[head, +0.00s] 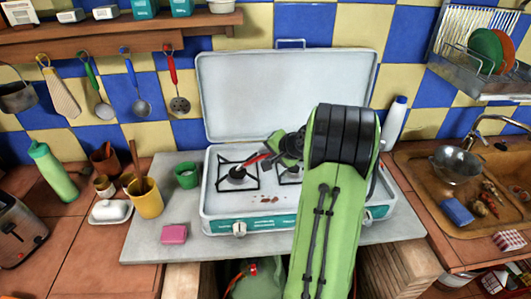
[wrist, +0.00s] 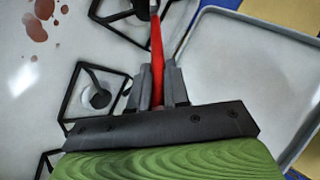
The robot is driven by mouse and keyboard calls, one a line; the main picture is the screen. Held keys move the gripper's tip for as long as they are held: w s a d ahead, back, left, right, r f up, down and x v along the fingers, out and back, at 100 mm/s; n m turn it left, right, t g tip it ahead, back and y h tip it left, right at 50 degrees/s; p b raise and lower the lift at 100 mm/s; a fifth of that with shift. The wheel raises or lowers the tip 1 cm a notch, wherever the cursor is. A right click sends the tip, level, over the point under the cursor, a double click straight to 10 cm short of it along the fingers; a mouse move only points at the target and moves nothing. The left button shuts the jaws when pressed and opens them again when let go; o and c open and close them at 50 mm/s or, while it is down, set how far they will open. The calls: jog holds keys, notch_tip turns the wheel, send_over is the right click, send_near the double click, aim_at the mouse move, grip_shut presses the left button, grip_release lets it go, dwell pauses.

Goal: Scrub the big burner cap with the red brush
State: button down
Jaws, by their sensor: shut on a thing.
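The red brush (head: 254,162) is held in my gripper (head: 276,152); its red handle also shows in the wrist view (wrist: 157,55) between the fingers (wrist: 157,88). The brush points left, and its far end is over the left burner (head: 237,173) of the open camp stove (head: 222,215). I cannot tell whether the bristles touch the burner cap. A second burner (wrist: 98,97) sits under a black grate nearer my gripper; in the head view my arm partly hides it. I cannot tell for sure which cap is bigger.
Brown stains (head: 269,198) lie on the stove top in front of the burners. The raised lid (head: 285,90) stands behind. A green cup (head: 187,175), pink sponge (head: 174,234) and yellow mug (head: 147,200) are at left. A white bottle (head: 395,120) is at right.

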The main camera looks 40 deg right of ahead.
jog(key=shift+w+a, duration=0.4)
jog(key=shift+a, duration=0.15)
jog(key=shift+s+d, duration=0.3)
jog(key=shift+d, duration=0.05)
dwell(1.0)
notch_tip(320, 180, up, 5)
jog(key=p, duration=0.4)
jog(key=shift+r, duration=0.1)
dwell(0.3)
